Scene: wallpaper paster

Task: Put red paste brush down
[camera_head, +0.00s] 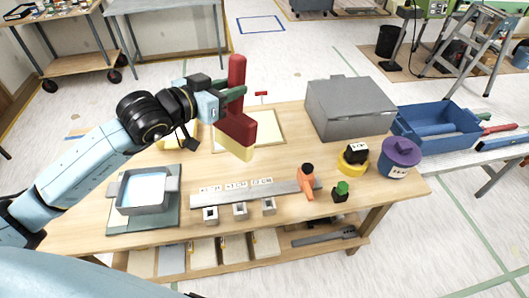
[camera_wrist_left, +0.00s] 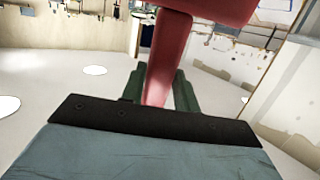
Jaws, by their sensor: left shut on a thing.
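The red paste brush (camera_head: 237,122) has a red handle, a red block head and pale bristles at the lower end. My left gripper (camera_head: 234,94) is shut on its handle and holds it upright above the wooden table (camera_head: 330,205). In the left wrist view the red handle (camera_wrist_left: 165,60) stands between the two green fingers of my left gripper (camera_wrist_left: 160,92). The red head fills the top of that view. A cream board (camera_head: 268,128) lies on the table behind the brush, partly hidden by it. My right gripper is not in view.
A grey tray (camera_head: 120,200) with pale liquid stands at the front left. A grey metal box (camera_head: 350,110), a purple-lidded tub (camera_head: 397,165), a yellow tape roll (camera_head: 347,167) and an orange tool (camera_head: 306,187) stand to the right. A metal ruler (camera_head: 225,198) lies in front.

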